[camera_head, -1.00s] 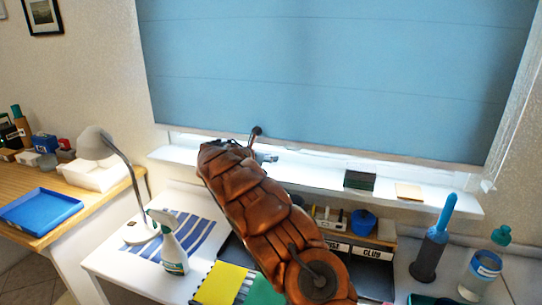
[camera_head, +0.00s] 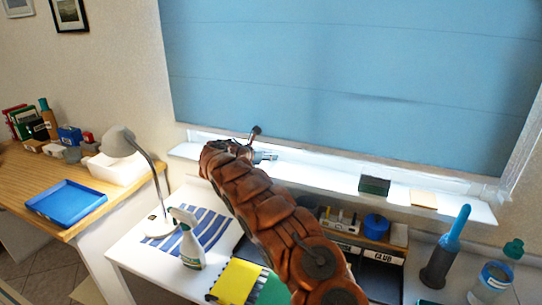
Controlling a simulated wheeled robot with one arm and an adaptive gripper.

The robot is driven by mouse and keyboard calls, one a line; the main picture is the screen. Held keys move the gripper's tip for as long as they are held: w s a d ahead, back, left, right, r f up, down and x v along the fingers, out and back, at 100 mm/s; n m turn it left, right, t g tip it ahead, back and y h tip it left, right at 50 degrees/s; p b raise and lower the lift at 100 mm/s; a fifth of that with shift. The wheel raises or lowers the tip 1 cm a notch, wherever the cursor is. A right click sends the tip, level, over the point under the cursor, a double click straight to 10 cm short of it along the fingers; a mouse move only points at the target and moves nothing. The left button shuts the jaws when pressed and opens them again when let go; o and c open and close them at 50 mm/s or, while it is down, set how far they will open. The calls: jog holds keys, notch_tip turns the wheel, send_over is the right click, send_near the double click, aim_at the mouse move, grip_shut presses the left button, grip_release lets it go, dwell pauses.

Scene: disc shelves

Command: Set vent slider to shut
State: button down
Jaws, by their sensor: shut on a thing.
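My gripper (camera_head: 265,156) shows as a small grey end past the far end of my reddish-brown arm, low at the window just above the white sill. It is shut on what seems to be the vent slider. The slider itself is hidden by the gripper and arm, so its exact position cannot be told. A bright strip of the window frame (camera_head: 325,163) shows to the right of the gripper, under the blue blind (camera_head: 350,70).
A dark green block (camera_head: 375,185) and a tan pad (camera_head: 424,199) lie on the sill (camera_head: 330,178) to the right. Below are a lamp (camera_head: 118,141), a spray bottle (camera_head: 190,245), a yellow pad (camera_head: 236,281) and a blue-topped tool (camera_head: 442,255). A blue tray (camera_head: 66,203) lies at left.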

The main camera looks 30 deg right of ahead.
jog(key=shift+w+a+r, duration=0.15)
jog(key=c, duration=1.3)
grip_release()
jog(key=shift+a, duration=0.1)
jog(key=v, duration=1.2)
